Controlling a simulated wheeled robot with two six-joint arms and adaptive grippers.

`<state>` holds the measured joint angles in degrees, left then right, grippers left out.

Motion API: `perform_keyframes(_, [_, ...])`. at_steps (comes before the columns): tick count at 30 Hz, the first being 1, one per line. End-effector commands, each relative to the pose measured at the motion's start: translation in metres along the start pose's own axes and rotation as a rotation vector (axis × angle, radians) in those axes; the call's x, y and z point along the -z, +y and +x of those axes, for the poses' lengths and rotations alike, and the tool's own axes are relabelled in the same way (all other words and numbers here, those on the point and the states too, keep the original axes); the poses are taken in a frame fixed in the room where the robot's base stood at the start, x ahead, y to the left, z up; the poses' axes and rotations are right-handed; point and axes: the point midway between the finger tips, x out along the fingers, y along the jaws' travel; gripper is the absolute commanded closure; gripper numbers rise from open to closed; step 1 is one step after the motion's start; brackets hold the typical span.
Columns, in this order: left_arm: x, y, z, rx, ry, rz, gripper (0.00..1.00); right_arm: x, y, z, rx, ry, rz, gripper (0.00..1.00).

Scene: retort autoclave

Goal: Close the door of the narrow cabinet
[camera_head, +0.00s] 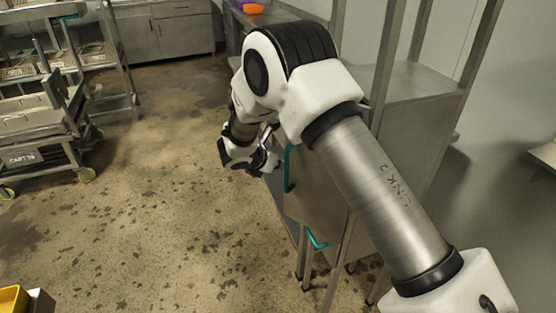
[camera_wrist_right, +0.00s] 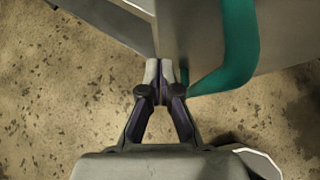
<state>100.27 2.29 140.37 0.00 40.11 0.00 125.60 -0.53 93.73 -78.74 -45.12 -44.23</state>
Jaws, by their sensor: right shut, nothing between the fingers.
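The narrow cabinet (camera_head: 421,104) is a tall grey metal unit right of centre in the head view, partly hidden behind my right arm. A grey door panel (camera_head: 318,198) with a teal handle (camera_head: 290,168) stands at its near side; my arm hides part of it, and I cannot tell how far it is open. In the right wrist view, the grey panel (camera_wrist_right: 196,35) and teal handle (camera_wrist_right: 238,45) are close ahead. My right gripper (camera_wrist_right: 160,72) is shut and empty, its fingertips by the panel's lower edge, left of the handle. Contact is unclear. My left gripper is out of view.
A wheeled cart (camera_head: 42,158) and a rack stand at left. A yellow bin (camera_head: 14,299) is at lower left. Grey cupboards (camera_head: 163,33) line the back. The stained floor between is clear.

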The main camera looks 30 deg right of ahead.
Motion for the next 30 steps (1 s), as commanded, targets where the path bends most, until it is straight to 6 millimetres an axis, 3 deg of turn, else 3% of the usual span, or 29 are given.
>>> perform_keyframes(19, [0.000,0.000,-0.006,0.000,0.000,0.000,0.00,-0.009,0.001,0.009,0.026,0.001,0.024,1.00])
perform_keyframes(30, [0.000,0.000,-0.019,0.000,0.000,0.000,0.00,-0.041,0.002,0.045,0.190,0.001,0.174,1.00])
